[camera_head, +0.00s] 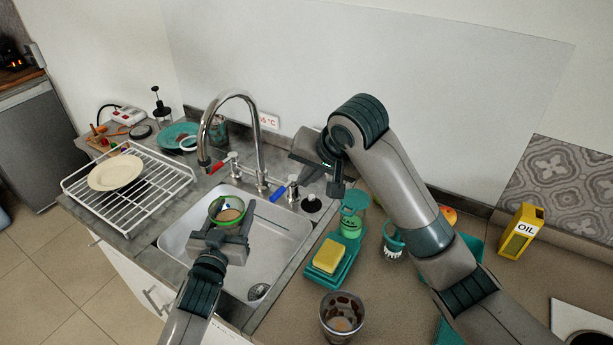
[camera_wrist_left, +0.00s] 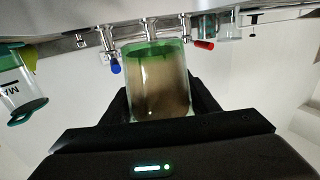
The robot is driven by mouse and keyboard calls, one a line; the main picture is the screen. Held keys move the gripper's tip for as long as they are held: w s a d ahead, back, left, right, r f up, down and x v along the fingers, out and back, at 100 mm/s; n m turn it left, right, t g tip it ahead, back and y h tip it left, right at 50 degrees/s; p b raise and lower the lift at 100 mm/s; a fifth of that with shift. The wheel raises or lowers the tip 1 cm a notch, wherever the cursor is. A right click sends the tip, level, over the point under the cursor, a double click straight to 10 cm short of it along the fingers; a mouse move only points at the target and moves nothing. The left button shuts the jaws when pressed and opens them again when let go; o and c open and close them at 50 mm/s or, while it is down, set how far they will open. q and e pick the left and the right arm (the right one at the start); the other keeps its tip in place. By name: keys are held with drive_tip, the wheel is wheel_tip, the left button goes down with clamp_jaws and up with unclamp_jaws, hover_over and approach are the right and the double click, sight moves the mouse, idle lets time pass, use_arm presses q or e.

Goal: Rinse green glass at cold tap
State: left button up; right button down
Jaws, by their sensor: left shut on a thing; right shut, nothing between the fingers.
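My left gripper (camera_head: 218,236) is shut on the green glass (camera_head: 228,209) and holds it above the sink basin, below and a little right of the faucet spout. The glass also shows in the left wrist view (camera_wrist_left: 158,85), with a green band and a brownish, cloudy body. The curved chrome faucet (camera_head: 238,97) stands behind the sink (camera_head: 277,238). It has a blue handle (camera_head: 279,193) on the right and a red handle (camera_head: 217,167) on the left. My right gripper (camera_head: 335,190) is shut and empty, above and right of the blue handle. No water stream is visible.
A teal tray (camera_head: 335,270) with a yellow sponge (camera_head: 329,255) and a green soap bottle (camera_head: 350,222) stands right of the sink. A dirty glass (camera_head: 341,318) stands in front. A white rack (camera_head: 130,190) with a plate (camera_head: 115,173) is left.

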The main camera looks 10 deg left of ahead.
sight(239, 217)
use_arm(q)
drive_tip(key=shift+r, duration=0.15)
drive_tip(key=shift+s+d+r+p, duration=0.25)
drive_tip(key=shift+d+r+p, duration=0.15)
drive_tip(key=shift+p, duration=0.2)
drive_tip(key=shift+s+d+r+p, duration=1.25)
drive_tip(key=shift+r+p, duration=0.2)
drive_tip(key=shift+p, duration=0.15)
drive_tip(key=shift+s+d+r, duration=0.15)
drive_tip(key=shift+d, duration=0.05)
drive_tip(key=shift+s, duration=0.1)
